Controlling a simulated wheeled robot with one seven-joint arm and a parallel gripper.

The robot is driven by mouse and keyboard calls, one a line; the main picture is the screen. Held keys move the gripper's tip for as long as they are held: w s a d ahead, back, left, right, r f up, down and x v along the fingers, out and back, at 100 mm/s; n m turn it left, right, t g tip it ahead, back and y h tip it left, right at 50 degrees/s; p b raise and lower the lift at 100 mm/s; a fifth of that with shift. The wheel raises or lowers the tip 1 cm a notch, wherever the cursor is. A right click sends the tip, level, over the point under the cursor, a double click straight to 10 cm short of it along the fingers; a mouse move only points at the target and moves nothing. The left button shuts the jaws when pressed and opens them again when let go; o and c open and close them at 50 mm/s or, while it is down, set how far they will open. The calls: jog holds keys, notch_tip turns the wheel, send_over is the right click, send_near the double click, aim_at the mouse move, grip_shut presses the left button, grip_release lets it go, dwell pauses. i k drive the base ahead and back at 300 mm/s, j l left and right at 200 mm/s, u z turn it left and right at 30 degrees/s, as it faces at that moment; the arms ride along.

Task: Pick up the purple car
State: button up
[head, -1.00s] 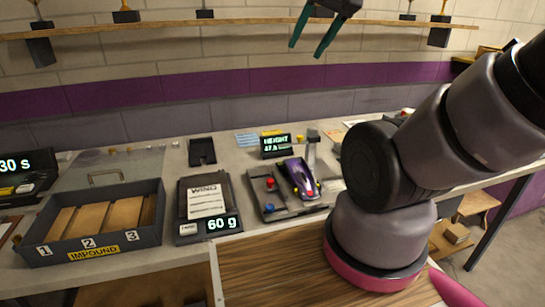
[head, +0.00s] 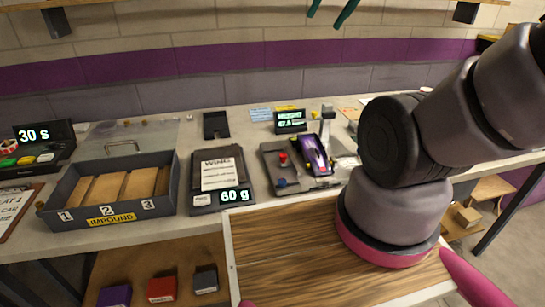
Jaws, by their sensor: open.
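The purple car (head: 316,156) has a slim purple body with a dark top. It sits on a grey measuring fixture (head: 292,187) with an upright post, on the bench right of centre. A red knob and a blue knob are on the fixture left of the car. My gripper (head: 332,14) shows only as two green fingers at the top edge, apart and empty, high above the bench and well away from the car. The rest of the gripper is cut off by the frame.
A scale reading 60 g (head: 236,196) stands left of the fixture. A grey impound box (head: 60,216) with numbered slots is further left. A height display (head: 291,121) stands behind the fixture. Several small boxes lie on a lower shelf.

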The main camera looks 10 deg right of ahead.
aim_at(311, 148)
jog(key=k+l+z, duration=0.1)
jog(key=l+z, duration=0.25)
jog(key=k+l+z, duration=0.15)
jog(key=z, duration=0.15)
jog(key=l+z, duration=0.35)
jog(key=k+j+u, duration=0.1)
jog(key=j, duration=0.5)
jog(key=k+j, duration=0.15)
jog(key=j, duration=0.45)
jog(key=k+j+u, duration=0.15)
jog(key=j, duration=0.45)
jog(key=k+j+u, duration=0.1)
jog(key=j, duration=0.5)
